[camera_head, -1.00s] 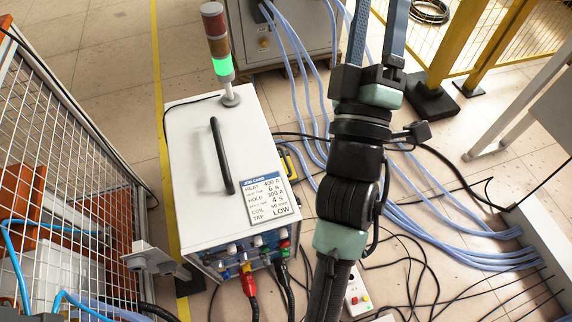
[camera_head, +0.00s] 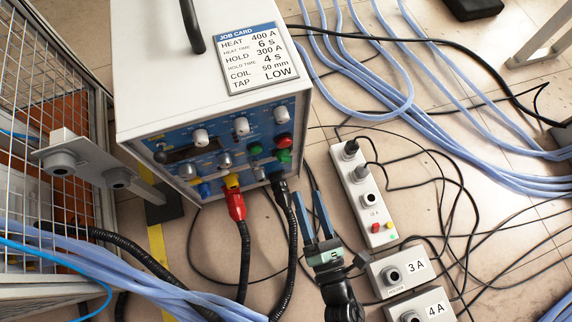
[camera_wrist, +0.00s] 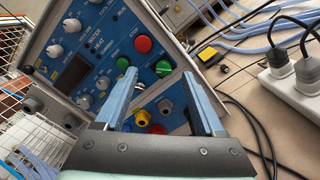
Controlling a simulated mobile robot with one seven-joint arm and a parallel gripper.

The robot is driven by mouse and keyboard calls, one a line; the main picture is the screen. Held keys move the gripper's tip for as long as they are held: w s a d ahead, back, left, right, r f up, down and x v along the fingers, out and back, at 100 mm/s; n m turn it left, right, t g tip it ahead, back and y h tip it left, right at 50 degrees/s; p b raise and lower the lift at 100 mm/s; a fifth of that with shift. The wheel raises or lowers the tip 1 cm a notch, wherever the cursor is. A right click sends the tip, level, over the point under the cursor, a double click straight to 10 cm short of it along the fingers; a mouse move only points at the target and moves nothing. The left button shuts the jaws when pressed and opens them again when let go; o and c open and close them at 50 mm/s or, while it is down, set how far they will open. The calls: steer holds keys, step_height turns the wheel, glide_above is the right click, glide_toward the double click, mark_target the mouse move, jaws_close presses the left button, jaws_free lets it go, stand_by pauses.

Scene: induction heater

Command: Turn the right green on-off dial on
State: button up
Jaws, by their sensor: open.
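The right green dial (camera_head: 283,156) sits just below a red button (camera_head: 282,141), near the panel's right edge. The other green control (camera_head: 255,149) is to its left. In the wrist view the right green dial (camera_wrist: 163,68) appears between my two fingertips, with the left green one (camera_wrist: 122,63) beside the left finger. My gripper (camera_head: 306,192) is open and empty, below and right of the panel, apart from the dial. The dial's setting is too small to read.
Red and black plugs with cables (camera_head: 237,205) hang from the panel's lower part, left of my gripper. Loose cables cover the floor.

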mark_target(284, 157)
steer(key=w+a+f+b, duration=0.3)
steer(key=w+a+b, duration=0.2)
steer(key=w, duration=0.5)
steer(key=shift+n+y, duration=0.3)
steer(key=shift+c, duration=0.2)
jaws_close()
